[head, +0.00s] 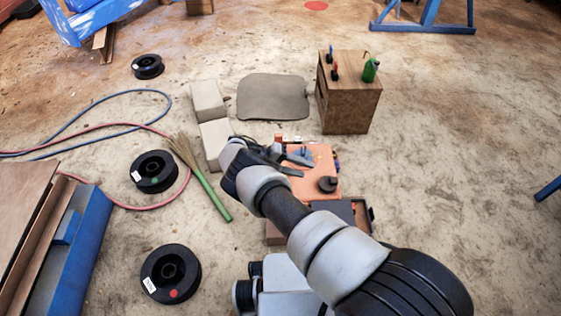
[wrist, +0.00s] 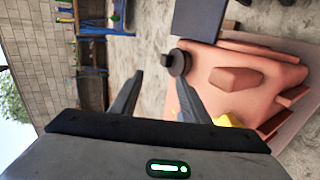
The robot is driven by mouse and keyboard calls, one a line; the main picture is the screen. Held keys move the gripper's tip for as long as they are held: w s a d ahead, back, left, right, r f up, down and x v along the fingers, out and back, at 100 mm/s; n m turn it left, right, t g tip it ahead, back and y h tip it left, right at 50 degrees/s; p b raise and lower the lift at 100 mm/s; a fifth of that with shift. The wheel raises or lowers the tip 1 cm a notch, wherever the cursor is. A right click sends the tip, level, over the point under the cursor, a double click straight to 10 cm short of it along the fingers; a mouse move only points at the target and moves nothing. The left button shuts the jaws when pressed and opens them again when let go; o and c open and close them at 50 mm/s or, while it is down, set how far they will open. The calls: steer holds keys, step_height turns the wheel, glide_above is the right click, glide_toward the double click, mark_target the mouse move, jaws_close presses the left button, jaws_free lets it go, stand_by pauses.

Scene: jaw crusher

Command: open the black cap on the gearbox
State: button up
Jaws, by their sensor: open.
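The gearbox (head: 310,164) is an orange block on the floor near the picture's middle, partly covered by my arm. The round black cap (head: 327,184) sits on its near right part. In the wrist view the cap (wrist: 178,62) stands on the salmon-orange gearbox (wrist: 225,78), just beyond the right finger. My gripper (wrist: 160,92) is open, with nothing between its fingers. In the head view my gripper (head: 297,166) reaches over the left part of the gearbox, left of and farther back than the cap.
A wooden box (head: 349,95) with a green bottle (head: 371,69) stands behind the gearbox. Pale blocks (head: 208,101) and a broom (head: 205,182) lie to the left. Black spools (head: 170,274) and hoses lie farther left.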

steer(key=v, duration=1)
steer(key=shift+a, duration=0.1)
